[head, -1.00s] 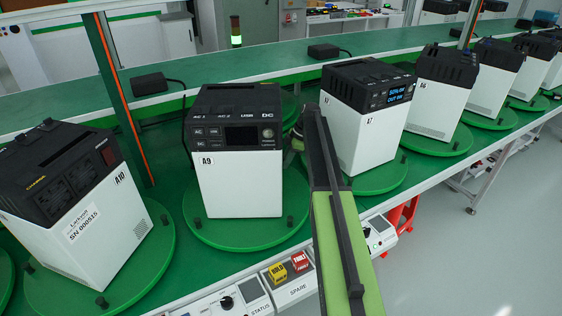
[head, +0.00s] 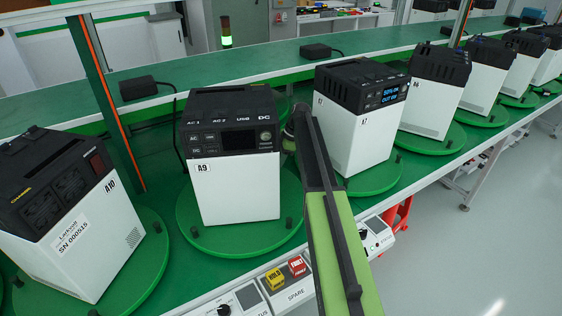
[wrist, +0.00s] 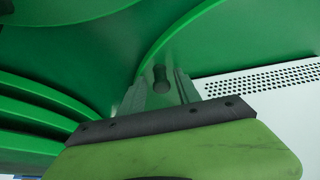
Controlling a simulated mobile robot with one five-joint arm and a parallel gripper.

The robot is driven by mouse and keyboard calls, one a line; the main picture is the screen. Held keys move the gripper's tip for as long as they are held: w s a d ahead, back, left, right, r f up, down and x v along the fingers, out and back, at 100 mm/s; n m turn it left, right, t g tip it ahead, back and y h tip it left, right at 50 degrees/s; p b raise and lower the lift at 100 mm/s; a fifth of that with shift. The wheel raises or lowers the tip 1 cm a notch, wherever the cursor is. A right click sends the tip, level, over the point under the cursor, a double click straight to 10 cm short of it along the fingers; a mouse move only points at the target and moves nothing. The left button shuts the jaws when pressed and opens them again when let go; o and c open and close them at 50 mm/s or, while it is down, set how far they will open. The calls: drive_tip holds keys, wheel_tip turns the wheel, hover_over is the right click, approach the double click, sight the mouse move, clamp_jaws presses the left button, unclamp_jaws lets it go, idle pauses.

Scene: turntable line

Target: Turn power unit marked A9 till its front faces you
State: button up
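Power unit A9 (head: 237,190) is a white box with a black top, upright on a round green turntable (head: 195,244). Its panel with a dark display, buttons and a DC label faces roughly toward me in the head view, and its A9 tag is at the upper left of the white face. My arm reaches in along A9's right side, and its end hides my gripper's fingers there. In the wrist view my gripper (wrist: 160,90) has two grey fingers apart, with a dark peg (wrist: 160,76) showing between them and green at its sides.
Unit A10 (head: 85,245) stands close on the left and unit A7 (head: 360,135) close on the right, each on its own turntable. A control box with yellow and red buttons (head: 287,278) sits at the bench's front edge. Open floor lies at right.

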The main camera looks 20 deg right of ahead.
drive_tip(key=p+v, duration=1.1)
drive_tip(key=v, duration=0.1)
drive_tip(key=shift+s, duration=0.1)
